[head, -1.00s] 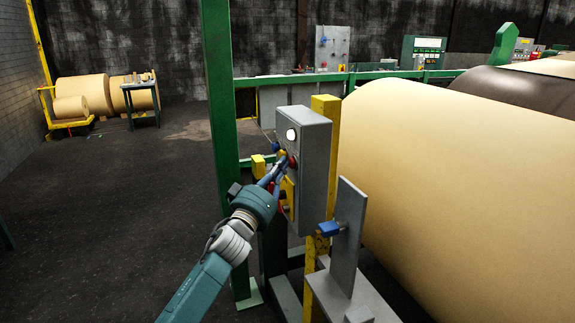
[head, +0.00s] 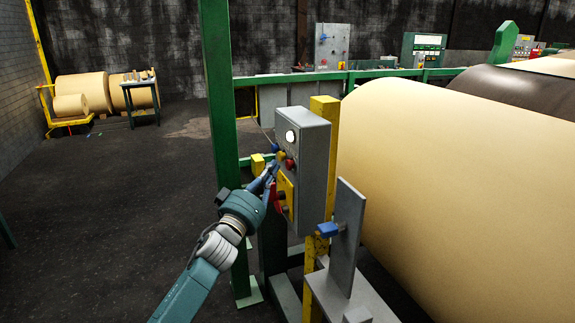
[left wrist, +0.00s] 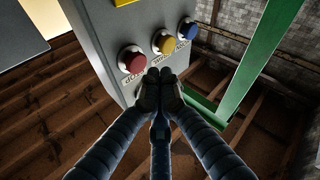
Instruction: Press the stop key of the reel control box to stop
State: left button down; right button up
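The grey control box (head: 315,150) stands on a yellow post. Its front has a white round lamp (head: 291,137), a red key (head: 291,164), a yellow key (head: 281,155) and a blue key. In the left wrist view the red key (left wrist: 132,59), yellow key (left wrist: 165,41) and blue key (left wrist: 187,28) form a slanting row. My right gripper is not in view.
A green post (head: 221,130) stands left of the box. A yellow plate (head: 286,190) with a red part is low on the box. A grey upright plate (head: 347,235) with a blue part is at front right. A large paper roll (head: 460,180) fills the right. Open floor lies left.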

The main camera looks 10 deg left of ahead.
pick_arm(q)
jog(key=s+a, duration=0.1)
jog(key=s+a+p, duration=0.1)
jog(key=a, duration=0.1)
jog(key=shift+s+a, duration=0.2)
jog(key=shift+a, duration=0.05)
dwell(0.4)
